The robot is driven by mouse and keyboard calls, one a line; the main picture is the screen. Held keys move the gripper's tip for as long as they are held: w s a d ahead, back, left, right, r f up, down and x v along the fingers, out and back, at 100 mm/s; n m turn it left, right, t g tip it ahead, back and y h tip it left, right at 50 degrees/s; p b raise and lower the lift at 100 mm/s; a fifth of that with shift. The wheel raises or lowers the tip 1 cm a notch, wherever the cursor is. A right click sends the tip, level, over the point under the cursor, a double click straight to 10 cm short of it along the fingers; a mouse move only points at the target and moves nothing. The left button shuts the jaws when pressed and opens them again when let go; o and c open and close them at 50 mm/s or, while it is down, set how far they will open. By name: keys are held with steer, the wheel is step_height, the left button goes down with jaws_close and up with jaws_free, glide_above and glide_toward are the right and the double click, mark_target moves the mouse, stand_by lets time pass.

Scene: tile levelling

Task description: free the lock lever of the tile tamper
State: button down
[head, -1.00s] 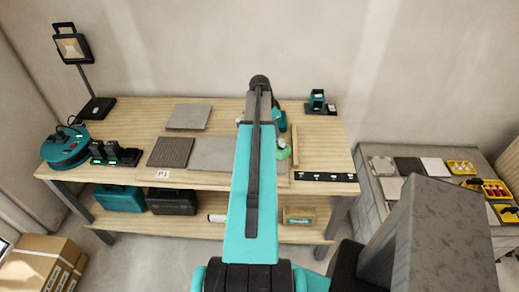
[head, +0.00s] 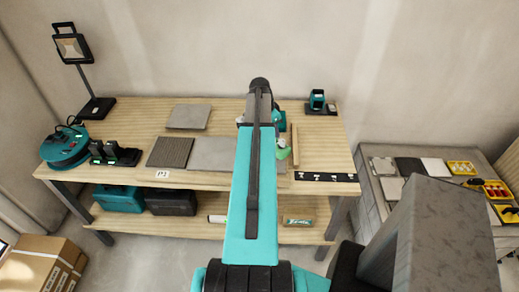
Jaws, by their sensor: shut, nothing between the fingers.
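A teal part (head: 279,119) shows just right of my arm's far end, over the workbench. A small green and white part (head: 283,151) shows below it, near the edge of a grey tile (head: 208,154). I cannot tell whether these belong to the tile tamper or to my wrist. No lock lever can be made out. My gripper is hidden behind my own arm, which covers the middle of the bench.
On the bench (head: 110,172) are a dark ribbed tile (head: 170,152), another grey tile (head: 188,117), a battery charger (head: 113,154), a teal cable reel (head: 65,147), a lamp (head: 72,48), a wooden strip (head: 295,146) and a black strip (head: 326,177). A side table (head: 380,212) stands right.

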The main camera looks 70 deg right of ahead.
steer(key=shift+f, duration=0.35)
steer(key=shift+r, duration=0.1)
stand_by(0.5)
steer(key=shift+r+p, duration=1.4)
steer(key=shift+r, duration=2.05)
